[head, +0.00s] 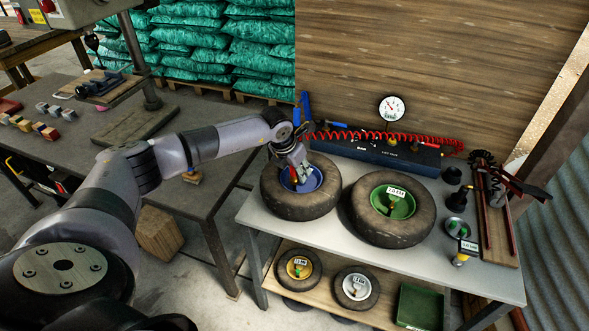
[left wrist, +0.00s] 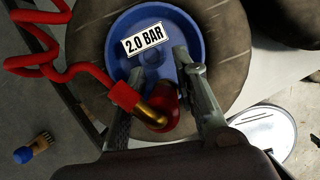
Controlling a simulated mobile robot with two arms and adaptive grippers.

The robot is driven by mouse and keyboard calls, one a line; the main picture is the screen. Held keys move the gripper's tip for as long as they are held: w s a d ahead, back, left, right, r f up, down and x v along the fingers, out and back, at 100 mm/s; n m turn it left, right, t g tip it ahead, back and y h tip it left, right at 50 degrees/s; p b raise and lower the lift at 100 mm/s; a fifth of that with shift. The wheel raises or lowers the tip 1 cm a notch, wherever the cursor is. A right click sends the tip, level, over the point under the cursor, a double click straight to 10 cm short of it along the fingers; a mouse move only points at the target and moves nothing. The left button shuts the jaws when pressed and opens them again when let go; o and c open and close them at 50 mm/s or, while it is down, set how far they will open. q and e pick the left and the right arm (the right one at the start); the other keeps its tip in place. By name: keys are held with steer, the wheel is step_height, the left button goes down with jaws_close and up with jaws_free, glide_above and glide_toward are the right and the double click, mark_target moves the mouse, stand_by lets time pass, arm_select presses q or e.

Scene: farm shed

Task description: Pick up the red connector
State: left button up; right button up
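The red connector (left wrist: 163,104), with a brass elbow and a red coiled hose (left wrist: 60,73), is between the fingers of my left gripper (left wrist: 162,72) in the left wrist view. The fingers stand apart on either side; whether they touch it is not clear. In the head view, the left gripper (head: 297,172) points down over the blue hub (head: 309,181) of the left tyre on the bench, and red shows beside its fingers. A "2.0 BAR" label (left wrist: 145,39) lies on the hub in the left wrist view. The right gripper is not in view.
A blue-black unit (head: 375,155) and a dial gauge (head: 391,108) are behind. A rack (head: 502,235) is at right. Smaller tyres are on the lower shelf (head: 333,301). A dark table (head: 190,140) is at left.

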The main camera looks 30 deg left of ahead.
arm_select(q)
jaws_close()
steer(key=shift+r, duration=0.15)
steer(key=shift+r, duration=0.25)
step_height(320, 180, up, 19)
steer(key=b, duration=0.4)
steer(key=shift+r, duration=0.15)
